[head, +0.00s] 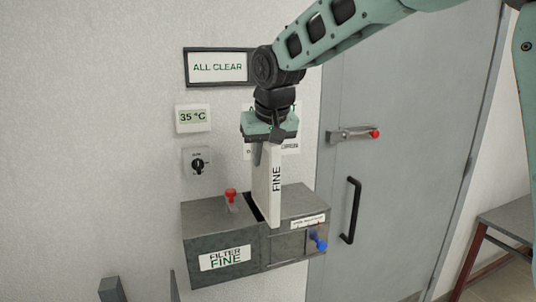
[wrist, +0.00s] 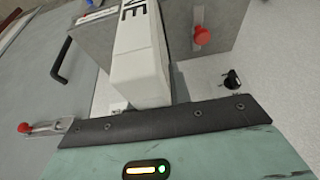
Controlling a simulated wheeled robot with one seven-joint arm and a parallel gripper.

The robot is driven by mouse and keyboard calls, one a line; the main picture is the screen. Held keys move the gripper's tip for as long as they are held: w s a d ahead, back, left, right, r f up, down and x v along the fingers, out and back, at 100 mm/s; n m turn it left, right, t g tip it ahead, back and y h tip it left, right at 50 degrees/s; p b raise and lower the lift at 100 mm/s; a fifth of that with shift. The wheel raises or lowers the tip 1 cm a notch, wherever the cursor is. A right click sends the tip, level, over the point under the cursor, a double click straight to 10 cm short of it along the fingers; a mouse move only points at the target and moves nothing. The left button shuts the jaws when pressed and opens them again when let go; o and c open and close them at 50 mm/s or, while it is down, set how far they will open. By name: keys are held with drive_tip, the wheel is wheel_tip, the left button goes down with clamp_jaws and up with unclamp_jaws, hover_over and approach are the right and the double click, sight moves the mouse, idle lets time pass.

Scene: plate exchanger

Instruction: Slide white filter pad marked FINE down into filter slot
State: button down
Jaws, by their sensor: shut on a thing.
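The white filter pad (head: 267,190) marked FINE hangs upright below my gripper (head: 268,143), which is shut on its top end. The pad's lower end is at the dark filter slot (head: 253,208) in the top of the grey metal box (head: 221,257) labelled FILTER FINE. Dark slot opening shows to the left of the pad. I cannot tell how far its lower edge is inside. In the wrist view the pad (wrist: 141,68) runs from the gripper toward the box (wrist: 97,32), and the fingertips are mostly hidden.
A red knob (head: 231,195) stands on the box top left of the slot. A blue-handled valve (head: 318,240) is on the box's right front. A grey door (head: 395,150) with a black handle (head: 351,210) is to the right. An ALL CLEAR sign (head: 218,67) hangs on the wall.

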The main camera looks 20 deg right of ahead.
drive_tip(key=w+f+p, duration=0.2)
drive_tip(key=w, duration=0.7)
drive_tip(key=shift+p, duration=0.3)
drive_tip(key=shift+f, duration=0.45)
idle(1.3)
drive_tip(key=shift+f+b, duration=0.95)
drive_tip(key=shift+f, duration=0.3)
drive_tip(key=shift+f+b, duration=1.8)
drive_tip(key=shift+f, duration=1)
